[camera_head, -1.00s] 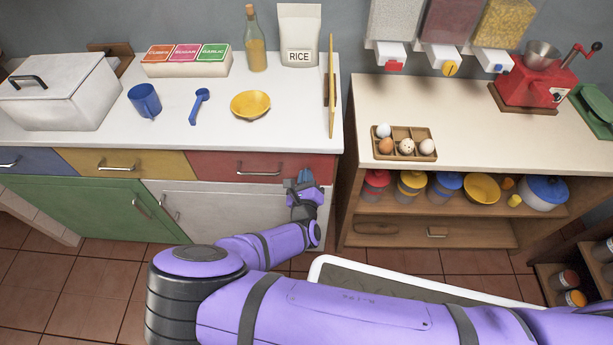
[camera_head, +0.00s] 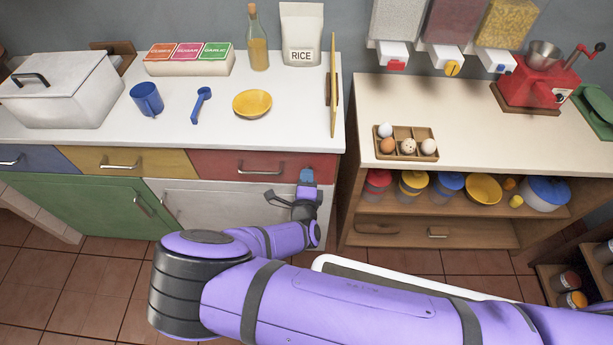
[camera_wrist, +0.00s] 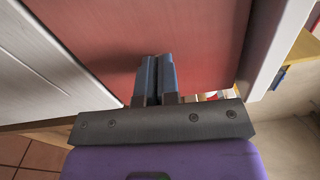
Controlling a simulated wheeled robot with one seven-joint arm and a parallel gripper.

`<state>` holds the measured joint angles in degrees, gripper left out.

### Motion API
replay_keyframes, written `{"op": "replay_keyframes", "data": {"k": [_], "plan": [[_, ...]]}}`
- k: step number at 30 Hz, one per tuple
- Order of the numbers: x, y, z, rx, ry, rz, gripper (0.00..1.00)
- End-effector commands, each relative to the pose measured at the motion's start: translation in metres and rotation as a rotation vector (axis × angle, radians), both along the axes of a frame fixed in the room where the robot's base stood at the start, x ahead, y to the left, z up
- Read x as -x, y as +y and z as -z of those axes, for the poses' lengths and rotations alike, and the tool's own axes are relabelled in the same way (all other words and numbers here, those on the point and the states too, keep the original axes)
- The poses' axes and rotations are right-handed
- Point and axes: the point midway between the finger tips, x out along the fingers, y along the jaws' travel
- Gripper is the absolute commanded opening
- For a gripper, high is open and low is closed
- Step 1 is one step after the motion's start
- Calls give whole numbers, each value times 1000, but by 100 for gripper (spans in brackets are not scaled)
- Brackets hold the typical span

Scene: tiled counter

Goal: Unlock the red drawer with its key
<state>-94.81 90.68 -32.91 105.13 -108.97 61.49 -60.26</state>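The red drawer (camera_head: 232,163) is shut at the right end of the left counter, with a metal bar handle on its front. My gripper (camera_head: 306,177) is at the lower right part of this drawer's front, right of the handle. In the wrist view my gripper (camera_wrist: 157,80) points at the red drawer front (camera_wrist: 190,35), its two blue-grey fingers side by side and almost together. The fingertips look close to the front; I cannot tell whether they touch it. I see no key and no keyhole; anything between the fingers is hidden.
A white cabinet door (camera_head: 225,205) is below the drawer. A wooden shelf unit (camera_head: 349,200) with jars stands close on the right, across a narrow gap. A blue mug (camera_head: 146,100), blue spoon (camera_head: 201,104) and yellow bowl (camera_head: 252,103) are on the counter above.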

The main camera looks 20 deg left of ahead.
Motion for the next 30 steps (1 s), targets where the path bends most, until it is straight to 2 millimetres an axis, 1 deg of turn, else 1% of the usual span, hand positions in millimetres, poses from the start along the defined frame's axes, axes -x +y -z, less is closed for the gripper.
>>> {"op": "replay_keyframes", "data": {"k": [4, 10, 25, 27, 28, 29, 30], "plan": [[0, 0, 1, 63, -14, 0, 0], [0, 0, 1, 112, -26, 0, 0], [0, 0, 2, 127, -29, -1, 0], [0, 0, 2, 127, -28, 0, 19], [0, 0, 2, 127, -28, 0, 25], [0, 0, 1, 126, -29, 0, 28], [0, 0, 1, 126, -29, 0, 28]]}}
